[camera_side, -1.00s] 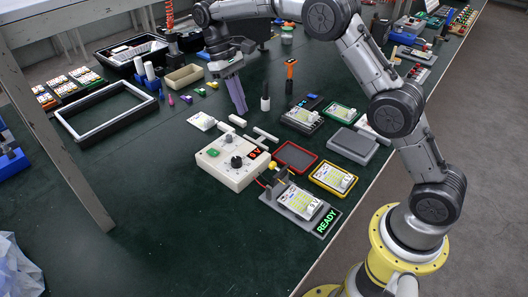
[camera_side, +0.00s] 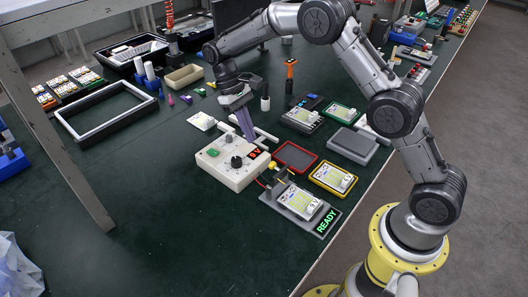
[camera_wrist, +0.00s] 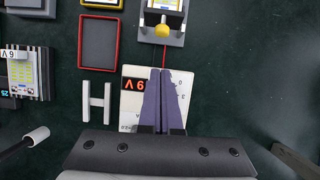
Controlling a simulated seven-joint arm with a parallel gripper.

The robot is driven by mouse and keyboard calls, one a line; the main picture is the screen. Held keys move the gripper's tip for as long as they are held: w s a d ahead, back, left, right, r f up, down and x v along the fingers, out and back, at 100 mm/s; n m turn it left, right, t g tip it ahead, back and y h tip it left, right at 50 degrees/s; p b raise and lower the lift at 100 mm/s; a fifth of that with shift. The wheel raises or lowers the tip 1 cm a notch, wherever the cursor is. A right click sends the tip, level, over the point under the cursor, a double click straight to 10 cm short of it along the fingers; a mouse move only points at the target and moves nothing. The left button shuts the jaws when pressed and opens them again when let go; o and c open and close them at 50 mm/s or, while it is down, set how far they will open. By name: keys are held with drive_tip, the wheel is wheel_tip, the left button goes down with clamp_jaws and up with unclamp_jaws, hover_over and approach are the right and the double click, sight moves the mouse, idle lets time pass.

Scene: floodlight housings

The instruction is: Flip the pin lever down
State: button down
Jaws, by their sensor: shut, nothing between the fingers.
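The lever with a round yellow knob (camera_side: 272,166) stands at the back-left end of a grey fixture (camera_side: 322,217). The knob appears raised, though its exact tilt is hard to tell. A module with a yellow-green face (camera_side: 299,201) lies in the fixture, and a green READY sign (camera_side: 326,221) shows at its front. In the wrist view the knob (camera_wrist: 162,31) is at the top, ahead of the fingertips. My gripper (camera_side: 250,138) has its purple fingers together and empty, above the back of the cream control box (camera_side: 228,175). It also shows in the wrist view (camera_wrist: 165,70).
The control box has a red-lit display (camera_side: 254,153), a black knob and a green button. A red-rimmed tray (camera_side: 296,157), a yellow-edged module (camera_side: 333,179) and a grey block (camera_side: 353,145) stand beyond the fixture. The front left of the table is clear.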

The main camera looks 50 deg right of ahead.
drive_tip(key=x, duration=0.3)
drive_tip(key=shift+s+f, duration=0.2)
drive_tip(key=shift+f, duration=0.05)
drive_tip(key=shift+s+f, duration=0.35)
drive_tip(key=shift+s, duration=0.5)
drive_tip(key=shift+s+f, duration=0.3)
drive_tip(key=shift+s, duration=0.6)
